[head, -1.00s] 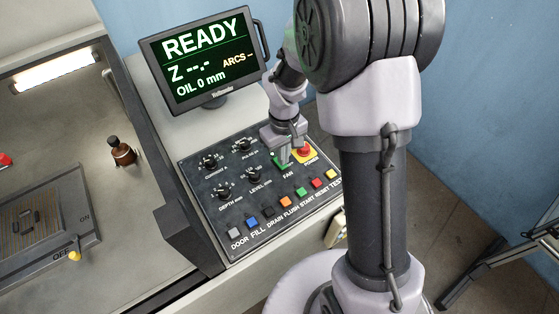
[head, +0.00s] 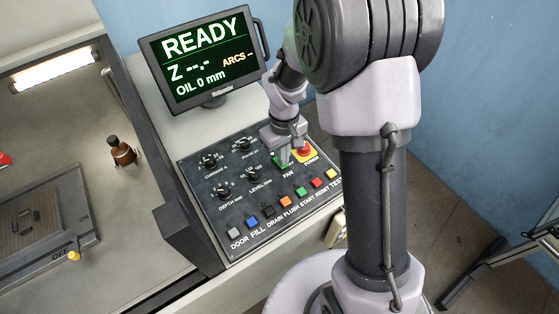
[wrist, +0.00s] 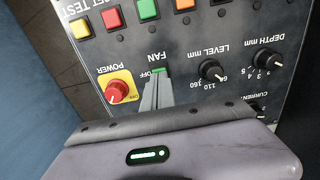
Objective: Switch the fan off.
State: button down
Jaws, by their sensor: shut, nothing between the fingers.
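The fan switch is mostly hidden behind my gripper (wrist: 158,82). A bit of green (wrist: 160,71) shows at my fingertips in the wrist view, between the FAN label (wrist: 157,57) and the fingers, with OFF lettering beside it. Its position cannot be read. In the head view my gripper (head: 284,158) points down at the switch area, just above the FAN label (head: 288,174). My fingers are shut together and empty, at or very near the switch; contact cannot be told.
The red POWER knob on its yellow plate (wrist: 118,90) is close beside my fingers. The LEVEL knob (wrist: 211,71) is on the other side. A row of coloured buttons (head: 285,201) runs along the panel's front. The screen (head: 207,58) reads READY.

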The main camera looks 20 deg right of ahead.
jog(key=shift+f+b, duration=0.6)
jog(key=shift+f, duration=0.2)
jog(key=shift+r, duration=0.15)
notch_tip(320, 180, up, 7)
jog(key=p, duration=0.5)
jog(key=shift+p, duration=0.4)
notch_tip(320, 180, up, 5)
jog(key=m+t+b, duration=0.2)
jog(key=b, duration=0.2)
send_over(283, 175)
jog(key=s+r+m+b, duration=0.2)
jog(key=s+r+b, duration=0.1)
jog(key=s, duration=0.1)
jog(key=s+a+r+m+t+y+b, duration=0.1)
jog(key=s+m+t+b, duration=0.1)
jog(key=s, duration=0.4)
jog(key=s+a+r+m+t+y+b, duration=0.1)
jog(key=s+a+m+b, duration=0.1)
jog(key=s, duration=0.4)
jog(key=shift+s+r+t, duration=0.3)
jog(key=shift+t, duration=0.1)
